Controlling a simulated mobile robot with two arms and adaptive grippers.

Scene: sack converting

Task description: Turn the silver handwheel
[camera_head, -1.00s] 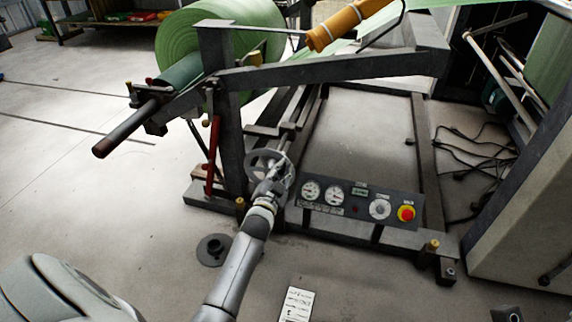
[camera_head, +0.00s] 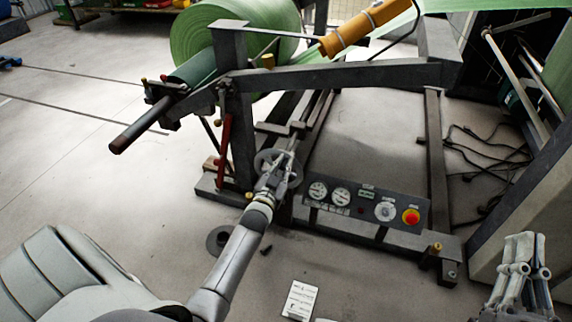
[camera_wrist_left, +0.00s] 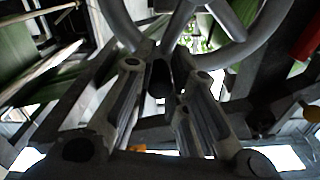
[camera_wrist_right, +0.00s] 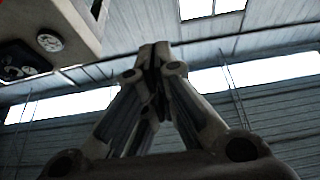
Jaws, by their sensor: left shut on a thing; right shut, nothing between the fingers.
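The silver handwheel (camera_head: 268,158) is a spoked ring on the dark machine frame, left of the gauge panel. My left gripper (camera_head: 281,176) reaches it from below and is shut on its near rim. In the left wrist view the handwheel (camera_wrist_left: 252,42) fills the top, and the left gripper's fingertips (camera_wrist_left: 165,66) close on it where a spoke meets the rim. The gripper hides part of the wheel in the head view. My right gripper (camera_head: 523,245) is shut and empty at the lower right, away from the wheel. The right wrist view shows its fingertips (camera_wrist_right: 155,62) together.
A gauge panel (camera_head: 362,205) with a red stop button (camera_head: 411,216) sits right of the wheel. A red lever (camera_head: 224,148) stands to its left. A green roll (camera_head: 215,45) hangs above on a shaft. A round dark foot (camera_head: 219,240) and paper (camera_head: 299,299) lie on the floor.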

